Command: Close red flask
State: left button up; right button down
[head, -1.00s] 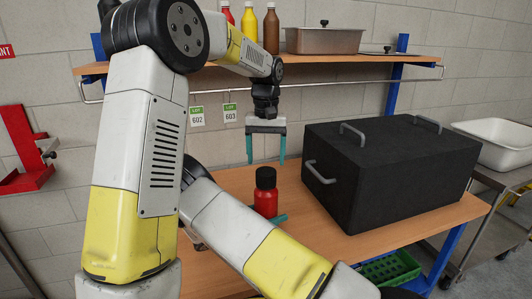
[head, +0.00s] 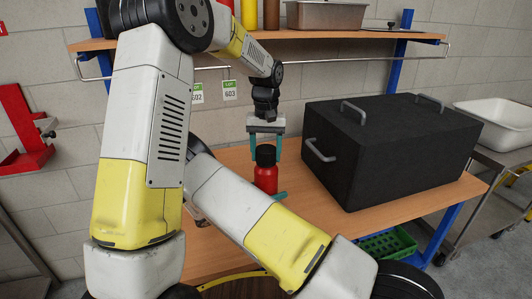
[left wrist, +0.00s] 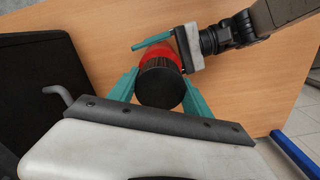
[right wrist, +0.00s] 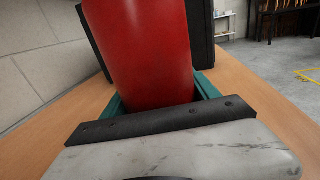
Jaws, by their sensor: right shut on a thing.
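The red flask (head: 266,179) stands upright on the wooden table with a black cap (head: 266,155) on its top. My right gripper (right wrist: 155,100) is shut on the flask's red body, which fills the middle of the right wrist view. My left gripper (head: 264,150) points straight down over the flask, its teal fingers open on either side of the cap. In the left wrist view the cap (left wrist: 161,84) sits between the two fingers, with small gaps beside it. Whether the cap is screwed tight cannot be told.
A large black box with metal handles (head: 390,155) stands on the table (head: 225,240) just right of the flask. A shelf (head: 340,34) with bottles and a steel pan runs above and behind. A green crate (head: 385,243) sits below. Bare tabletop lies around the flask.

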pick_arm(q)
jog(key=c, duration=0.7)
jog(key=o, duration=1.6)
jog(key=shift+r, duration=0.15)
notch_tip(320, 180, up, 12)
pick_arm(e)
jog(key=shift+c, duration=0.6)
grip_release()
